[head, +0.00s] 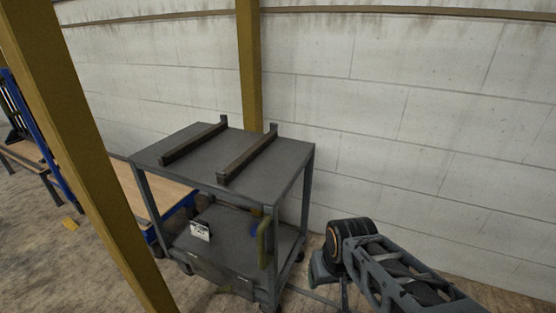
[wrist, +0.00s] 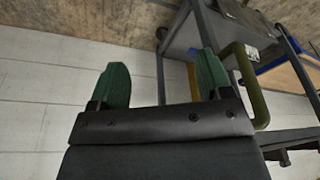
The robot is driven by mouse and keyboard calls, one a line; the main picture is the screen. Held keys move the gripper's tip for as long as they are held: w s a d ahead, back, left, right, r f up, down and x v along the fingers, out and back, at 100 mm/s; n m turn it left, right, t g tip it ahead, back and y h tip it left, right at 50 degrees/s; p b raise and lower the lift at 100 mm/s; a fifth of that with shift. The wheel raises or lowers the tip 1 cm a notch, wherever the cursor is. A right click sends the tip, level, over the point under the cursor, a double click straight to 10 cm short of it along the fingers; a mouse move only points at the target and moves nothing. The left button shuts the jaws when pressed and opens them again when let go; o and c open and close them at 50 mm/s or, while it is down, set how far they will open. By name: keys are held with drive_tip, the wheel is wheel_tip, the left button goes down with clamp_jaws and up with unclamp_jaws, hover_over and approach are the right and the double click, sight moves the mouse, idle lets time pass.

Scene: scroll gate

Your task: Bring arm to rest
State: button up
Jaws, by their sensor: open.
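My gripper (wrist: 162,80) shows in the wrist view with two green fingertips set wide apart and nothing between them. Beyond the gap are the pale block wall and a strip of brown floor. In the head view my arm reaches in from the lower right, to the right of the grey cart (head: 223,165). The fingers cannot be made out in that view. The cart's olive handle (wrist: 246,85) stands just right of the right finger in the wrist view, and it also shows in the head view (head: 264,242).
Two dark rails (head: 248,153) lie on the cart's top. A label (head: 200,231) is on its lower part. A yellow post (head: 80,160) crosses the left foreground. A blue-framed flatbed with a wooden deck (head: 150,190) stands behind the cart. The block wall (head: 430,120) closes the back.

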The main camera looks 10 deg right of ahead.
wheel_tip(320, 180, up, 42)
drive_tip(key=t+p, duration=0.1)
drive_tip(key=p, duration=3.7)
drive_tip(key=shift+s+f+p, duration=0.15)
drive_tip(key=shift+p, duration=0.2)
drive_tip(key=shift+a, duration=0.1)
